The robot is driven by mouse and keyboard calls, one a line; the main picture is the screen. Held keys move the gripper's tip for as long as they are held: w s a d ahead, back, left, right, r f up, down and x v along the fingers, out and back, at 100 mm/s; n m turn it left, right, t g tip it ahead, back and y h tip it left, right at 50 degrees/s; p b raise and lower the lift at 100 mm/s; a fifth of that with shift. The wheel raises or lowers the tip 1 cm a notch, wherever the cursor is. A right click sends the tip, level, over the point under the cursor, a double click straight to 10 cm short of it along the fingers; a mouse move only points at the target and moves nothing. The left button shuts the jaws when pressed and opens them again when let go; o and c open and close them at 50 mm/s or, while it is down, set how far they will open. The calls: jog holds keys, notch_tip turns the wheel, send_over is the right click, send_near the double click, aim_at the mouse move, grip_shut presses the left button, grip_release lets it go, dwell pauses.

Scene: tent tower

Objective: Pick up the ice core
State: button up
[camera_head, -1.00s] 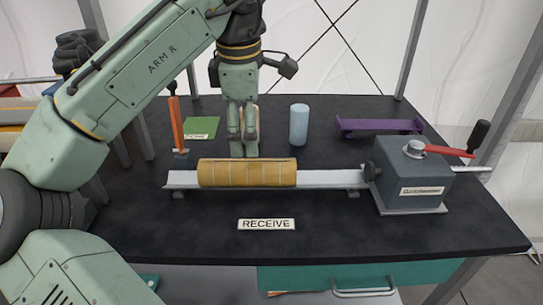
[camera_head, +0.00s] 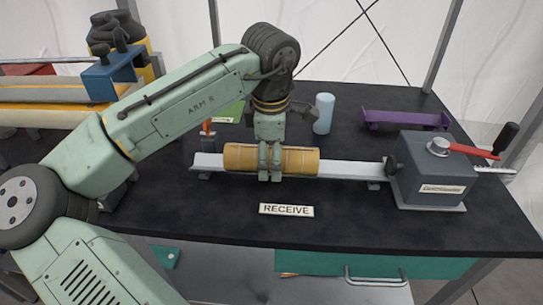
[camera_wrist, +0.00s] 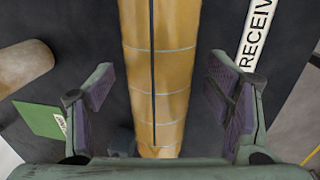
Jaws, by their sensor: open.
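The ice core, a tan-yellow cylinder (camera_head: 300,161) with thin rings around it, lies on its side on a pale metal rail (camera_head: 345,174) on the black table. It also shows in the wrist view (camera_wrist: 160,60), with a dark line along its length. My gripper (camera_head: 270,176) is over the core and points down, its fingers overlapping the core in the head view. In the wrist view my gripper (camera_wrist: 160,105) is open, one finger on each side of the core, with gaps between. The core's underside is hidden.
A blue-grey clamp box (camera_head: 432,170) with a red lever stands at the rail's right end. A pale blue cylinder (camera_head: 323,114) and a purple tray (camera_head: 405,119) stand behind. A RECEIVE label (camera_head: 287,210) lies in front. The front right table is clear.

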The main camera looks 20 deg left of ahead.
grip_shut()
dwell(0.9)
